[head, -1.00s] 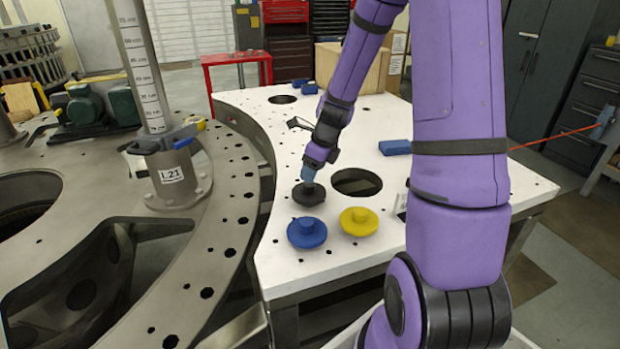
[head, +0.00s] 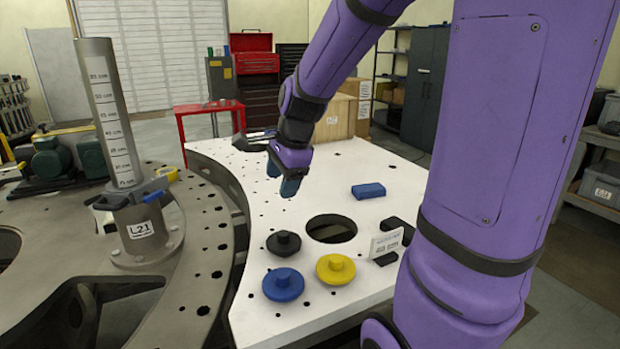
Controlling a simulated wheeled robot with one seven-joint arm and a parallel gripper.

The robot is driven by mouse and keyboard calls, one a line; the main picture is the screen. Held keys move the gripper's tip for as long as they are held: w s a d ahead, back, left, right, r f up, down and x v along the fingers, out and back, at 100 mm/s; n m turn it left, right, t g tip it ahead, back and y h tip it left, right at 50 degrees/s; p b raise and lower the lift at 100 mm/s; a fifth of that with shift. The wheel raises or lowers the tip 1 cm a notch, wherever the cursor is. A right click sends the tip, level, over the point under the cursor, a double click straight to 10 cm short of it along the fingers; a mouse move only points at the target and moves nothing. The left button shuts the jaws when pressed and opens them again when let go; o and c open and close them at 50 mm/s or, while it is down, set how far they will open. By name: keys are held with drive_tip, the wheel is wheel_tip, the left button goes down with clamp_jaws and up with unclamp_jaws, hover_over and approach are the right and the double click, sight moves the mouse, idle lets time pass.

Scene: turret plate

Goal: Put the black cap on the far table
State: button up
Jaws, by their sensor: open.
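The black cap (head: 284,243) lies flat on the white table (head: 245,173), knob up, just left of the large round hole (head: 331,229). A blue cap (head: 283,284) lies in front of it and a yellow cap (head: 335,269) lies to its front right. My gripper (head: 281,187) is open and empty, its blue fingertips pointing down over the white table, beyond the black cap and apart from it. Nothing hides the black cap.
A red table (head: 209,107) stands behind the white one. A blue block (head: 368,190), a small sign (head: 386,243) and a black bracket (head: 400,229) are on the right of the white table. A grey post (head: 110,130) rises from the curved metal plate at left.

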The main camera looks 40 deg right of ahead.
drive_tip(key=s+a+r+n+t, duration=0.1)
drive_tip(key=s+a+r+n, duration=0.3)
drive_tip(key=s+n, duration=0.5)
drive_tip(key=s+a+r+n+h, duration=0.1)
drive_tip(key=s+a+r+n, duration=0.2)
drive_tip(key=s+n, duration=0.6)
wheel_tip(320, 180, up, 2)
drive_tip(key=shift+a+n+t, duration=0.4)
drive_tip(key=shift+n, duration=0.8)
